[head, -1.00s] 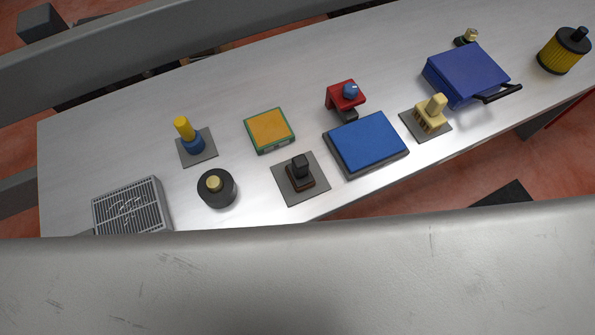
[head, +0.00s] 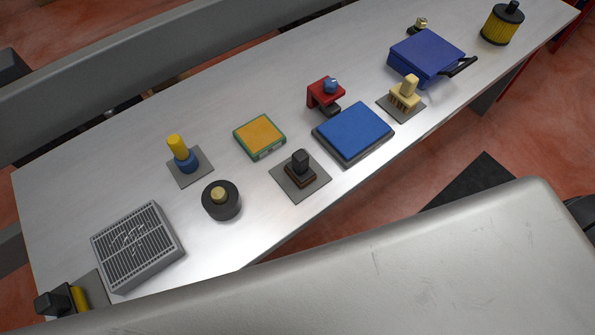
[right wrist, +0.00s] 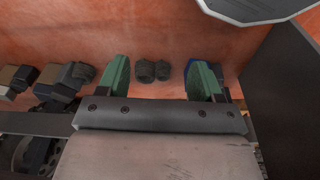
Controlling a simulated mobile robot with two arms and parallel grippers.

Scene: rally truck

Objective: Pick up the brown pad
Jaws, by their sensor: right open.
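A small block with a brown base and a black knob (head: 301,168), the only brown pad-like thing I see, stands on a square grey plate (head: 313,190) near the table's front edge. It sits between a round black piece with a cream knob (head: 221,200) and a blue-topped pad (head: 353,133). My right gripper (right wrist: 160,77) shows in the right wrist view with its two green fingers wide apart and nothing between them. It is over the reddish floor, away from the tabletop items. My left gripper is in neither view.
The long grey table (head: 95,165) also holds a grey vented box (head: 138,246), a yellow-and-blue piece (head: 181,155), an orange-topped box (head: 259,136), a red piece (head: 323,93), a cream brush (head: 404,94), a blue case (head: 427,54) and a yellow filter (head: 501,24).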

